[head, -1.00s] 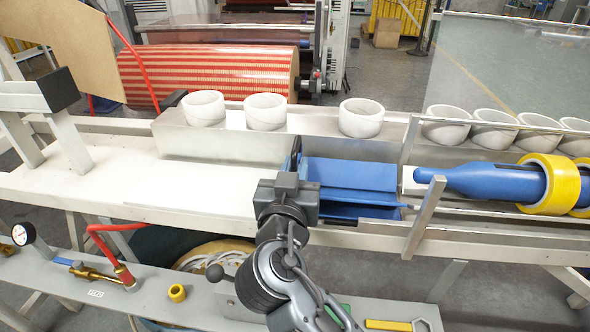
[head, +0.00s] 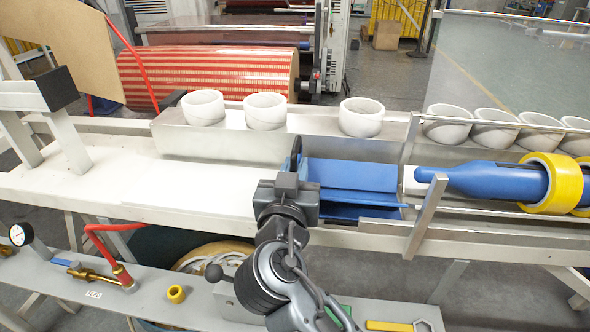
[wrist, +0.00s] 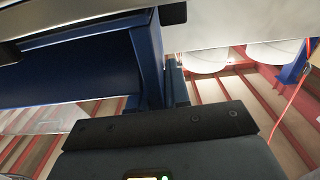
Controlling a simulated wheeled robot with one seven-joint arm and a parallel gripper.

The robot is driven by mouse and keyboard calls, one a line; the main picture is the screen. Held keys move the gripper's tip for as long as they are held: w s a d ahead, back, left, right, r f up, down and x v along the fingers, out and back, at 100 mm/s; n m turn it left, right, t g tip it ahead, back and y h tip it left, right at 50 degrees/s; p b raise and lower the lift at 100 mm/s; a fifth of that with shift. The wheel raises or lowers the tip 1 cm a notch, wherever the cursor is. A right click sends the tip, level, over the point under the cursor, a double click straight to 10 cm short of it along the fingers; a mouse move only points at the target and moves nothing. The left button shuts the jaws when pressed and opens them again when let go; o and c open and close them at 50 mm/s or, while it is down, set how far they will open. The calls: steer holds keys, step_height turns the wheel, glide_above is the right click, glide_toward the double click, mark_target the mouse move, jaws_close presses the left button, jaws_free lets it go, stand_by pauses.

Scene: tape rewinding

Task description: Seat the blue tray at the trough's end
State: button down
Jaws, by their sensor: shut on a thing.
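The blue tray (head: 352,178) sits on the bench at the left end of the trough (head: 425,215), in the head view. A narrow gap shows between its right edge and the trough's slanted metal end rail. My gripper (head: 293,160) is at the tray's left end, shut on its upright blue end wall; my wrist hides the tray's lower left corner. In the wrist view the blue tray (wrist: 75,78) fills the left side, its wall running down to my gripper. The fingertips are mostly hidden there.
A blue mandrel (head: 490,182) with yellow tape rolls (head: 548,183) lies in the trough on the right. White cores (head: 264,111) stand on a metal ledge behind the tray. The white bench top (head: 150,185) left of my gripper is clear. A gauge and red hose are at the front left.

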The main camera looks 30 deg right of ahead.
stand_by(0.4)
steer(key=c, duration=1)
jaws_free()
steer(key=shift+f, duration=0.1)
steer(key=v, duration=0.7)
steer(key=shift+s+a+b, duration=0.25)
steer(key=shift+s+b, duration=0.05)
steer(key=shift+b, duration=0.05)
